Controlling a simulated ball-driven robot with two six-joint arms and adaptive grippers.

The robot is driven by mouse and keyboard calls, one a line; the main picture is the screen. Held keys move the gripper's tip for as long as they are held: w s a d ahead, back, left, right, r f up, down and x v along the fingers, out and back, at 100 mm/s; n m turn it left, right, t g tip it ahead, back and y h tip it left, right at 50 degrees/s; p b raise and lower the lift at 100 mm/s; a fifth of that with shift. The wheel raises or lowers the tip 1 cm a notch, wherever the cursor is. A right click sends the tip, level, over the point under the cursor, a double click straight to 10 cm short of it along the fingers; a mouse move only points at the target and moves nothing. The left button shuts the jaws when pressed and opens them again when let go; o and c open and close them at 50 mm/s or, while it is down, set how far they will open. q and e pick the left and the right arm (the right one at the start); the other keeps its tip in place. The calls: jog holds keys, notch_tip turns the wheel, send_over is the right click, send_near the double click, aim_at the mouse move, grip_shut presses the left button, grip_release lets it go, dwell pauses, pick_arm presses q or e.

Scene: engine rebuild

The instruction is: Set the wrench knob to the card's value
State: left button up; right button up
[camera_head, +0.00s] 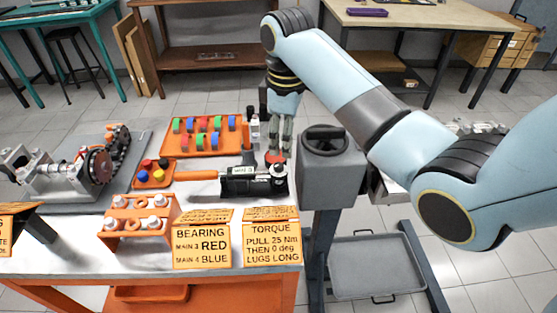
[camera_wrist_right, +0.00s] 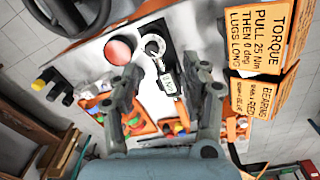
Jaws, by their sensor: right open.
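The torque wrench lies across a black cradle (camera_head: 254,186) on the bench, its orange handle (camera_head: 197,175) pointing left. A round red knob (camera_head: 275,158) is near the wrench's right end; it also shows in the right wrist view (camera_wrist_right: 118,50). The torque card (camera_head: 271,246) stands at the bench's front and reads "PULL 25 Nm THEN 0 deg LUGS LONG". My right gripper (camera_head: 280,146) is open and empty, pointing down close above the knob. In the wrist view its fingers (camera_wrist_right: 170,85) are apart, with the knob beyond the left fingertip. I cannot read the knob's setting. My left gripper is out of view.
A grey box with a black handwheel (camera_head: 323,140) stands close right of the gripper. An orange tray (camera_head: 184,150) of coloured pieces is behind the wrench. A bearing card (camera_head: 202,248), an orange block (camera_head: 136,220) and an engine assembly (camera_head: 95,165) occupy the left.

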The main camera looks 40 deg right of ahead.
aim_at(279, 165)
jog(key=shift+n, duration=0.4)
jog(key=w+f, duration=0.1)
jog(key=f, duration=0.5)
jog(key=w+f, duration=0.1)
jog(key=f, duration=0.2)
jog(key=shift+w+d+f, duration=0.15)
jog(key=shift+w+f, duration=0.05)
jog(key=shift+w, duration=0.1)
grip_shut()
